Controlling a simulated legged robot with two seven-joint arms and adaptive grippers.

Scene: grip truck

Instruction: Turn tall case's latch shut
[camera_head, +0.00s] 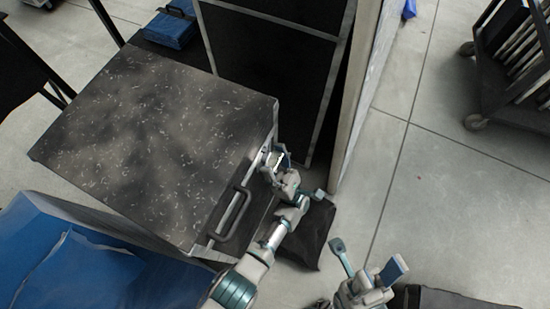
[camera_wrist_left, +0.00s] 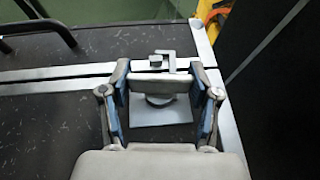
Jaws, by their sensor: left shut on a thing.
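The tall case (camera_head: 150,130) is black with pale speckles and stands at the left of the head view, its speckled face up. A dark handle (camera_head: 232,215) sits on its near right side. The fingers partly cover the latch in the head view. My right gripper (camera_head: 367,268) is open and empty, away from the case.
A blue case (camera_head: 75,265) lies at the lower left. A smaller blue case (camera_head: 172,27) is behind the tall case. A dark panel (camera_head: 270,70) stands close behind it. A wheeled cart (camera_head: 510,70) is at upper right. The floor (camera_head: 450,195) at right is clear.

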